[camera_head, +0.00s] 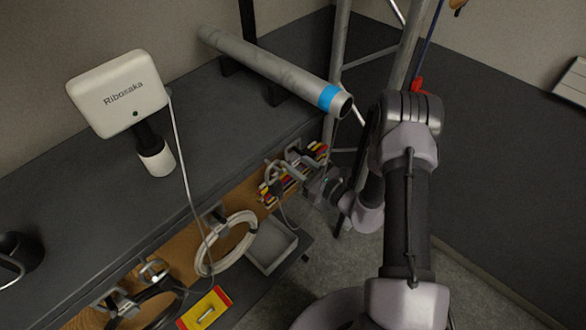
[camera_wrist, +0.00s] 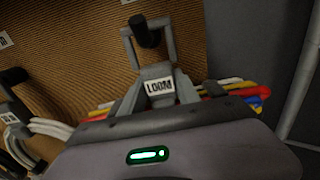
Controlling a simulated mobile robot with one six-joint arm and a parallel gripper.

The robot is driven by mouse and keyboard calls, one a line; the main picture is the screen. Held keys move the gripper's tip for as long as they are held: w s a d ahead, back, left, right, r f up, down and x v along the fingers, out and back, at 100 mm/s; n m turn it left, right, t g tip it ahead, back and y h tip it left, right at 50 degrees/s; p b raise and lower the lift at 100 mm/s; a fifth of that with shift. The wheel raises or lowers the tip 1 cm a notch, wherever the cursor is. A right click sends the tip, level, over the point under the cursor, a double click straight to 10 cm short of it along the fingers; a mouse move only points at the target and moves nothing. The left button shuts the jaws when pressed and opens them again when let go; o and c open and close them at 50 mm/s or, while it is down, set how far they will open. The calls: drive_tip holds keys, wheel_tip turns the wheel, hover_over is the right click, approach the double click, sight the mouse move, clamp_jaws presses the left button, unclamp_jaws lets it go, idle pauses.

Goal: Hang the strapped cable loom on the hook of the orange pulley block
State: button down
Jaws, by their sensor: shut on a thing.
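The cable loom (camera_wrist: 245,90) is a bundle of red, yellow, blue and white cables. It also shows in the head view (camera_head: 287,186) at the perforated brown board. Its grey strap has a "LOOM" label (camera_wrist: 160,87) and a square loop (camera_wrist: 129,45) on top. The loop is around a black peg (camera_wrist: 147,36) on the board. My gripper (camera_wrist: 158,98) is shut on the strap just under the loop; in the head view it reaches the board from the right. An orange-yellow piece (camera_head: 457,6), possibly the pulley block, is cut off at the top edge. No hook is clear.
A white cable coil (camera_head: 228,243) hangs left of the loom, above a grey bin (camera_head: 271,246). A grey pipe with a blue band (camera_head: 329,97) lies on the bench. A truss (camera_head: 338,60) and a blue rope (camera_head: 429,45) with a red piece (camera_head: 417,85) stand behind my arm.

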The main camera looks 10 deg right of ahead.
drive_tip(key=shift+r, duration=0.1)
drive_tip(key=shift+r+p, duration=1)
drive_tip(key=shift+r, duration=0.3)
drive_tip(key=shift+f, duration=0.2)
drive_tip(key=shift+f+b, duration=0.15)
drive_tip(key=shift+b, duration=0.3)
drive_tip(key=r+v, duration=0.1)
drive_tip(key=v, duration=0.8)
drive_tip(key=shift+s+d+r, duration=0.15)
drive_tip(key=shift+r, duration=0.05)
drive_tip(key=shift+s+d, duration=0.1)
idle(0.6)
